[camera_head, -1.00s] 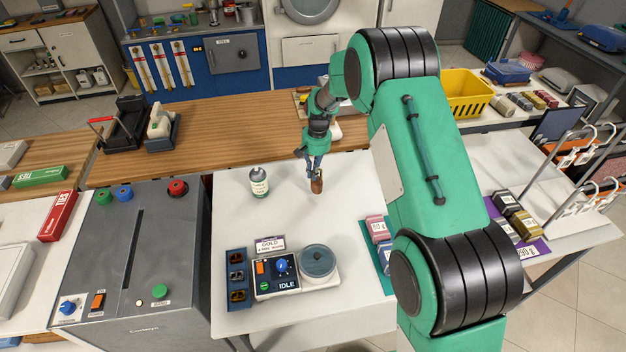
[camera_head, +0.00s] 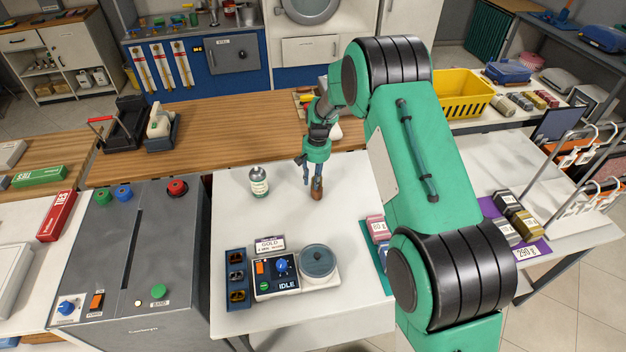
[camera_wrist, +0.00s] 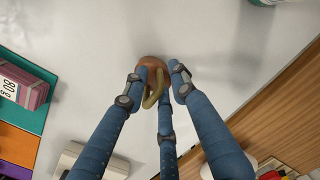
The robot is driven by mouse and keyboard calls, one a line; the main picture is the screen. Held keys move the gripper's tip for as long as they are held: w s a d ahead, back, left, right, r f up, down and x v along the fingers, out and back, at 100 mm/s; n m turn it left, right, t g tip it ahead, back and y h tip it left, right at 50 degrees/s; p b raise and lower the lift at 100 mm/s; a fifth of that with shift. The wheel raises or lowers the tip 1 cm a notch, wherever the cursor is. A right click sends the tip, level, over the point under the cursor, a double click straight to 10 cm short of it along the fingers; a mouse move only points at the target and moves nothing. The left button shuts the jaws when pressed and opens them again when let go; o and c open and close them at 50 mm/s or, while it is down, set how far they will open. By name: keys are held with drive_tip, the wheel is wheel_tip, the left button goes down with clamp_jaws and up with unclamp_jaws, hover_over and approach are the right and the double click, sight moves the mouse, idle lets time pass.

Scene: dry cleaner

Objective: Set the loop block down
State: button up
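The loop block (camera_head: 317,194) is a small brown block at the back middle of the white table. In the wrist view its brown body (camera_wrist: 151,64) shows with a tan loop (camera_wrist: 155,92) on it. It appears to rest on the table top. My gripper (camera_head: 312,182) is just above and around it, its blue fingers pointing down. In the wrist view the fingers of my gripper (camera_wrist: 160,78) are spread, one close at the block's left and one a little apart at its right. A third finger is near the loop and hides part of it.
A control box (camera_head: 276,277) and a round grey-lidded scale (camera_head: 318,262) stand nearer the front. Pink and blue blocks (camera_head: 377,228) lie on a teal mat at right. The table between is clear.

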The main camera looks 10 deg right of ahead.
drive_tip(key=shift+r, duration=0.15)
wheel_tip(320, 180, up, 12)
drive_tip(key=d+p, duration=0.1)
drive_tip(key=shift+p, duration=0.4)
idle(0.3)
drive_tip(key=shift+w, duration=0.1)
idle(0.6)
